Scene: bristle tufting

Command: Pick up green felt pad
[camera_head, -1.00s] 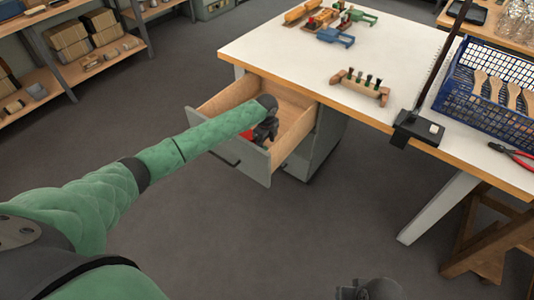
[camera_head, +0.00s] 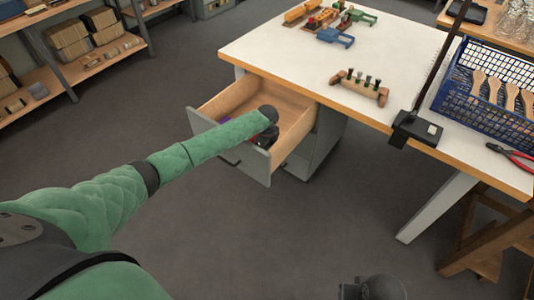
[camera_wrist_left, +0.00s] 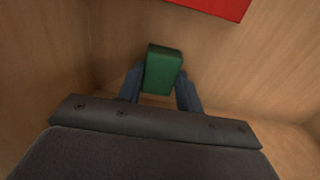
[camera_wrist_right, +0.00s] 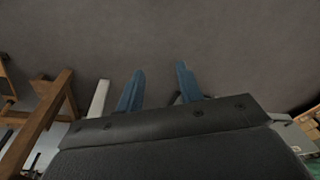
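The green felt pad (camera_wrist_left: 164,72) is a small dark green block in the wooden drawer, seen in the left wrist view. My left gripper (camera_wrist_left: 159,78) reaches down into the drawer, its two blue fingers on either side of the pad. The fingers look open, about as far apart as the right ones; whether they touch the pad is hard to tell. In the head view my left arm hides the pad. My right gripper (camera_wrist_right: 160,80) is open and empty above the grey floor.
The open drawer (camera_head: 233,97) has wooden walls close around my left gripper. A red flat piece (camera_wrist_left: 212,5) lies near the pad, and a purple thing (camera_head: 224,119) shows inside the drawer. The white-topped workbench (camera_head: 290,62) stands above, carrying a brush holder (camera_head: 360,87) and blue crate (camera_head: 485,95).

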